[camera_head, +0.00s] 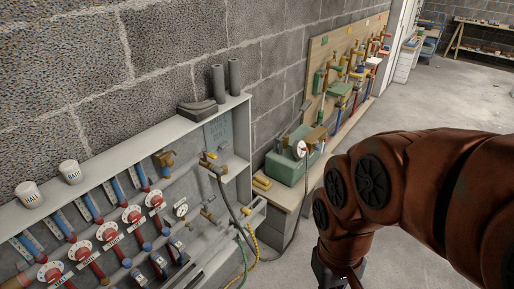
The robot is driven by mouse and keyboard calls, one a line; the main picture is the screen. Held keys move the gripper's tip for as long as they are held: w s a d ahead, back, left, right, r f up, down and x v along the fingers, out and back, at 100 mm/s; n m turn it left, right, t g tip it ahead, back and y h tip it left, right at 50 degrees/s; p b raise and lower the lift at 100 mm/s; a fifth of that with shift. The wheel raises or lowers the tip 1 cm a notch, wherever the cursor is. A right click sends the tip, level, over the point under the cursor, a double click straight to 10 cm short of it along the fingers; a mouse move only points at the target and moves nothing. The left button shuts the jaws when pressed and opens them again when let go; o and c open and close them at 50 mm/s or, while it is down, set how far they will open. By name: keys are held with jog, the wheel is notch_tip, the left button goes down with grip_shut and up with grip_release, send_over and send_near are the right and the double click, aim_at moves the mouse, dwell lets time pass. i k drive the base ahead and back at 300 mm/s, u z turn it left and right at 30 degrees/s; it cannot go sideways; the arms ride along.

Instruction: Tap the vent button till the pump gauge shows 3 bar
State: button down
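A green box-shaped unit (288,167), which looks like the pump, sits on a low bench right of the grey panel. A round white gauge (300,149) stands at its front right; its needle and numbers are too small to read. A vent button cannot be made out at this size. My gripper (338,277) is at the bottom edge, dark, partly cut off and partly hidden by my brown arm. It is apart from the green unit, lower and nearer to me. Whether its fingers are open or shut does not show.
The grey panel (222,131) at left carries red valves (132,214), a small dial (181,210) and hoses. Two white pots (71,171) stand on its top ledge. A wooden board (318,76) with colourful fittings is behind. The concrete floor (440,100) at right is clear.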

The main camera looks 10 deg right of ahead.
aim_at(169, 163)
jog(key=u, duration=0.55)
jog(key=k, duration=1.25)
jog(key=u, duration=1.05)
jog(key=i, duration=1.5)
jog(key=z, duration=0.65)
